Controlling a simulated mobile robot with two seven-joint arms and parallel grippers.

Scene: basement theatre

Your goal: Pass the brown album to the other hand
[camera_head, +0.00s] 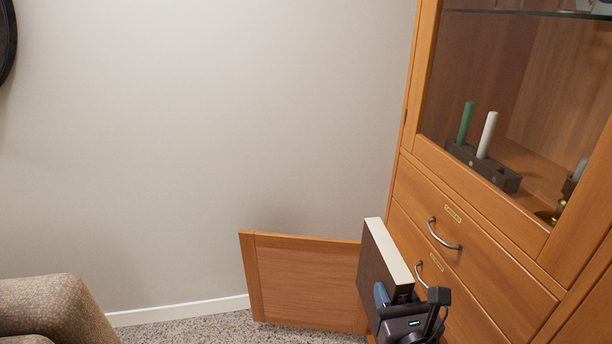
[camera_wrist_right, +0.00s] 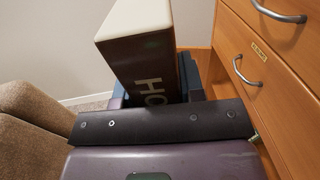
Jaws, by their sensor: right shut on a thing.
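The brown album (camera_head: 371,275) is a thick book with dark brown covers and a cream page edge, held upright in front of the wooden cabinet. In the right wrist view the album (camera_wrist_right: 150,68) stands between the fingers, with pale letters partly visible on its cover. My right gripper (camera_head: 386,297) is shut on the album's lower end; its fingers also show in the right wrist view (camera_wrist_right: 188,85). The far finger is mostly hidden behind the album. My left gripper is in neither view.
The wooden cabinet (camera_head: 404,172) on the right has drawers with metal handles (camera_head: 444,236) close to my right gripper. A low cabinet door (camera_head: 305,280) stands open behind the album. A beige upholstered seat (camera_head: 50,306) is at lower left. Clear space lies before the wall.

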